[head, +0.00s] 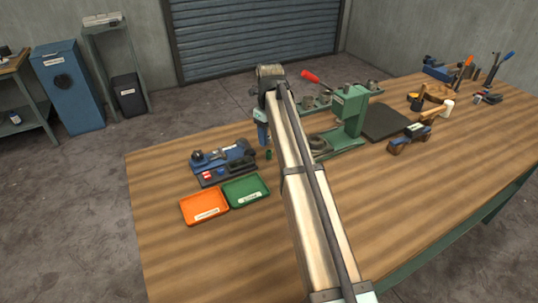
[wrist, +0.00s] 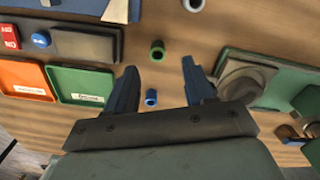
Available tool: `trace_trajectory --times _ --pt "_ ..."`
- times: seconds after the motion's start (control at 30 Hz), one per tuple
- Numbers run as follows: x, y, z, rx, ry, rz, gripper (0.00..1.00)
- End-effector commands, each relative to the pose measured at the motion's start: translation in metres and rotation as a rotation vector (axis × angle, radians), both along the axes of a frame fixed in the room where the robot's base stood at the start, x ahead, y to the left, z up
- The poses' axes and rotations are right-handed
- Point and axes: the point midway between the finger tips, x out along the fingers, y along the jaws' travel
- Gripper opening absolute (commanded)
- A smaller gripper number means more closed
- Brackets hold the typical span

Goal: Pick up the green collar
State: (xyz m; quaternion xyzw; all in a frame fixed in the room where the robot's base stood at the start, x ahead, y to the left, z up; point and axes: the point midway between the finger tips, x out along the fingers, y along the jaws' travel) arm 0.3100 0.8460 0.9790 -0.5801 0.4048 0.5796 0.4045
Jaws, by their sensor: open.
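The green collar (wrist: 157,49) is a small ring-shaped piece on the wooden table in the wrist view, with a dark hole facing the camera. In the head view a small green piece (head: 268,155), likely the same collar, stands beside my gripper. My gripper (wrist: 159,64) is open, its two blue fingers spread apart. The green collar appears just beyond the fingertips, roughly midway between them, and is not held. A blue collar (wrist: 151,97) shows between the fingers, nearer the palm. In the head view my gripper (head: 262,133) points down, partly hidden by my arm.
An orange tray (head: 204,207) and a green tray (head: 246,191) lie at the left. A blue fixture (head: 238,149) stands behind them. A green press (head: 349,110) stands right of my arm, its base (wrist: 262,75) close to the right finger. The front table area is clear.

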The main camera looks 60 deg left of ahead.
Motion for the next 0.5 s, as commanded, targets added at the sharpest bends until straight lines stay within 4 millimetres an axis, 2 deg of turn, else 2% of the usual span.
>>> trace_trajectory --times 0.1,0.33,0.5 --pt "0.0 -0.001 -0.011 0.0 0.0 0.0 0.54" --pt "-0.001 -0.001 -0.024 0.0 0.0 0.001 0.54" --pt "-0.003 -0.004 -0.044 0.0 0.001 0.001 0.54"
